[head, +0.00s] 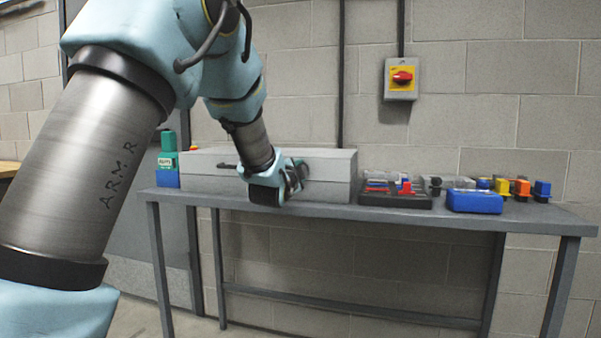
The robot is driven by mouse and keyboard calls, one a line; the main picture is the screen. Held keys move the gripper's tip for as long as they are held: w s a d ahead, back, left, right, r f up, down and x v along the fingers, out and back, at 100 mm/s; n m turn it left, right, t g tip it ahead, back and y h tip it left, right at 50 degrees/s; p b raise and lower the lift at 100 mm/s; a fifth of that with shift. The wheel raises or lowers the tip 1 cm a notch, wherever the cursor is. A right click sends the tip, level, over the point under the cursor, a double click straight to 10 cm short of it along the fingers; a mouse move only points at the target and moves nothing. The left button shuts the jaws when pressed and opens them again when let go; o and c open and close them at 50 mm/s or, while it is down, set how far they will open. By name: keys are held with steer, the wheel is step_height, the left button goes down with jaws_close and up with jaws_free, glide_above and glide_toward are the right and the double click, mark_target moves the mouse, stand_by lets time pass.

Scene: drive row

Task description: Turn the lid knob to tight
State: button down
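A long grey box (325,164) with a seam below its lid sits on the bench, left of centre. My gripper (291,184) is in front of the box near the bench's front edge and covers part of its front. The fingers are small and partly hidden, so I cannot tell whether they are open or shut, or whether they touch anything. A dark handle-like part (226,166) shows on the box front, left of my gripper. I cannot make out a lid knob; it may be hidden behind my gripper.
The grey bench (420,217) carries a black tray (395,201) with red parts, a blue box (474,201) and several coloured blocks at the right. Green and blue containers (168,160) stand at its left end. A red rotary switch (402,77) is on the wall.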

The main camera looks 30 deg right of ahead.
steer(key=c, duration=0.5)
jaws_free()
steer(key=shift+c, duration=0.2)
steer(key=v, duration=1.1)
steer(key=shift+b, duration=0.35)
